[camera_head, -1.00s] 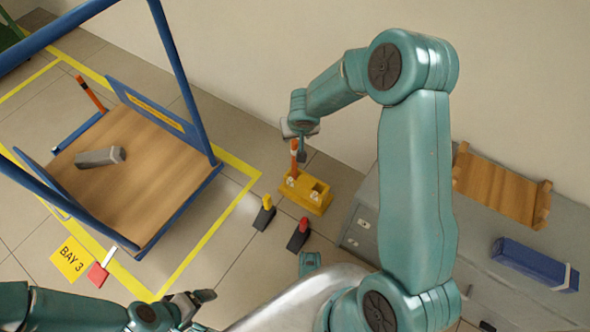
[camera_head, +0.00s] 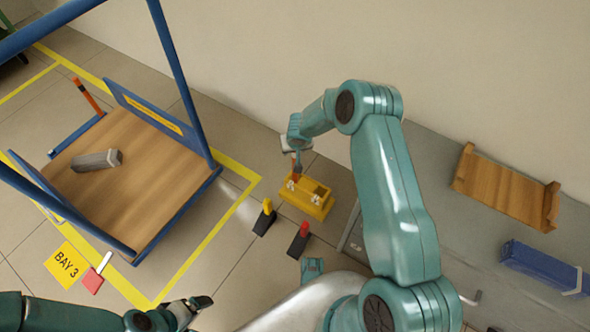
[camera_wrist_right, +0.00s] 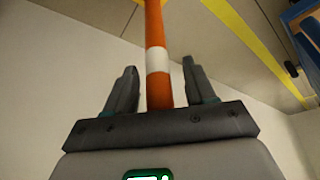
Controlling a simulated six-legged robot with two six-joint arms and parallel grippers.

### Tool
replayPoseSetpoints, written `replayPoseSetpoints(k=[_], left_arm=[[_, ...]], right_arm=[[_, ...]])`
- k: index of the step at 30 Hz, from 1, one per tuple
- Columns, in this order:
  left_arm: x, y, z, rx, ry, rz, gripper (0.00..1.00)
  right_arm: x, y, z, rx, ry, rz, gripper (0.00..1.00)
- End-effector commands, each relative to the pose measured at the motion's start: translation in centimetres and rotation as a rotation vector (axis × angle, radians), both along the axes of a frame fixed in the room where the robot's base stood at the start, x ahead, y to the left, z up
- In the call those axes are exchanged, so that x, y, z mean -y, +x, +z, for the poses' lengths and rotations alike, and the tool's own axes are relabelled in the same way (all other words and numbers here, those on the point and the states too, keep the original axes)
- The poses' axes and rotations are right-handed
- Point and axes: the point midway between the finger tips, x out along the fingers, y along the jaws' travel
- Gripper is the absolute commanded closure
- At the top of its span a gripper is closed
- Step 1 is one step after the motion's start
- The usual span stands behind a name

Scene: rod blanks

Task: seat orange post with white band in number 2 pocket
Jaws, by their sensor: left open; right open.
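The orange post with a white band (camera_wrist_right: 158,60) runs between the two fingers of my right gripper (camera_wrist_right: 165,88) in the right wrist view. The fingers are open, with a gap on each side of the post. In the head view the same post (camera_head: 297,173) stands at the left pocket of the yellow block (camera_head: 318,208), mostly hidden by my right gripper (camera_head: 297,158). The block's other pocket, to the right, looks empty. The white marks on the block are too small to read. My left gripper (camera_head: 200,303) is open and empty at the bottom, far from the block.
A black wedge with a yellow top (camera_head: 264,219) and one with a red top (camera_head: 299,241) stand in front of the block. A grey cabinet (camera_head: 440,170) is right.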

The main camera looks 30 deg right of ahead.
Motion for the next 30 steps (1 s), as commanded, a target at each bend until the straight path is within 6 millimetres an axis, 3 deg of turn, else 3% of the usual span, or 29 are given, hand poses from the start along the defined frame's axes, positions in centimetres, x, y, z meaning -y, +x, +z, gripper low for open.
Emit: replayPoseSetpoints(k=[7,12,23,30], left_arm=[[0.0,0.0,0.0,0.001,0.000,0.000,0.09],[0.0,0.0,0.0,0.001,0.000,0.000,0.09],[0.0,0.0,0.1,0.001,0.000,0.000,0.09],[0.2,-0.2,1.2,-0.004,-0.002,-0.007,0.09]], right_arm=[[0.0,0.1,-0.2,0.000,0.000,0.001,0.46],[0.0,0.1,-0.2,0.000,0.000,0.000,1.00],[0.1,0.1,0.1,0.001,0.000,0.000,1.00],[0.1,0.2,2.8,0.003,-0.002,-0.001,1.00]])
